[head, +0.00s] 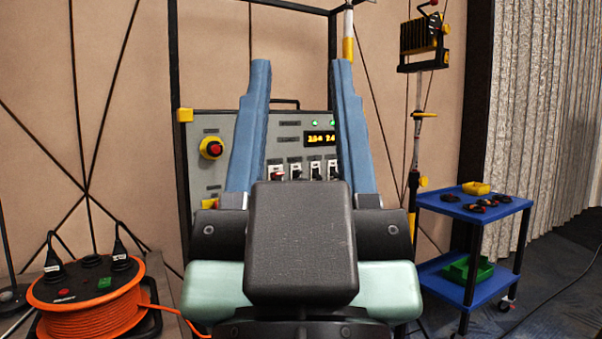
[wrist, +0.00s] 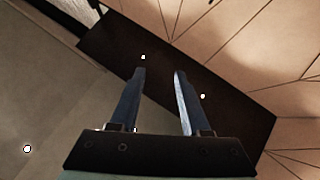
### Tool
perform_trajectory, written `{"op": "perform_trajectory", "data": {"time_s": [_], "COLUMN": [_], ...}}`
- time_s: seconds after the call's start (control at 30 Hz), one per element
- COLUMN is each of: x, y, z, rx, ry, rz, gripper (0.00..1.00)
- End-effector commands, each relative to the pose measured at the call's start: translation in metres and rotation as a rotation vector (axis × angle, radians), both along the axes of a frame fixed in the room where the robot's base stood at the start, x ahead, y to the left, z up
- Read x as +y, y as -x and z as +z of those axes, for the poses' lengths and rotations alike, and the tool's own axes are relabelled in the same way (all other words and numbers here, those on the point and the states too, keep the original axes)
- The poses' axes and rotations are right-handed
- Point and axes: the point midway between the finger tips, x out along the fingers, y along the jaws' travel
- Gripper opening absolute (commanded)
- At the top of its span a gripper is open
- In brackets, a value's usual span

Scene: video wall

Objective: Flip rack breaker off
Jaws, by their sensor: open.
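A grey control panel (head: 220,130) stands ahead in a black frame. Between my gripper's fingers, a row of small switches (head: 296,170) shows low on its face; the leftmost has a reddish lever (head: 278,176). The labels are too small to read, so I cannot tell which one is the rack breaker. My gripper (head: 300,66) is open and empty, its two blue fingers pointing up across the panel in the picture. The gripper body hides the panel's lower part. In the wrist view, my gripper (wrist: 160,72) is open with nothing between the fingers.
The panel also has a red emergency button (head: 213,148), green lamps and a lit yellow display (head: 321,139). An orange cable reel (head: 90,315) sits at left. A blue cart (head: 470,212) and a work-light stand (head: 417,140) are at right. The wrist view shows a dark slab (wrist: 235,105).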

Motion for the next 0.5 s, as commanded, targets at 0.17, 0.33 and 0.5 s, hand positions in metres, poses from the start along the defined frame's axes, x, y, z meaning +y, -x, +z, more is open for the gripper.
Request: {"op": "perform_trajectory", "data": {"time_s": [0.17, 0.33, 0.5], "x": [0.000, 0.000, 0.000], "y": [0.000, 0.000, 0.000], "z": [0.010, 0.043, 0.097], "rx": [0.000, 0.001, 0.000], "ry": [0.000, 0.000, 0.000], "rz": [0.000, 0.000, 0.000], "gripper": [0.12, 0.00, 0.00]}}
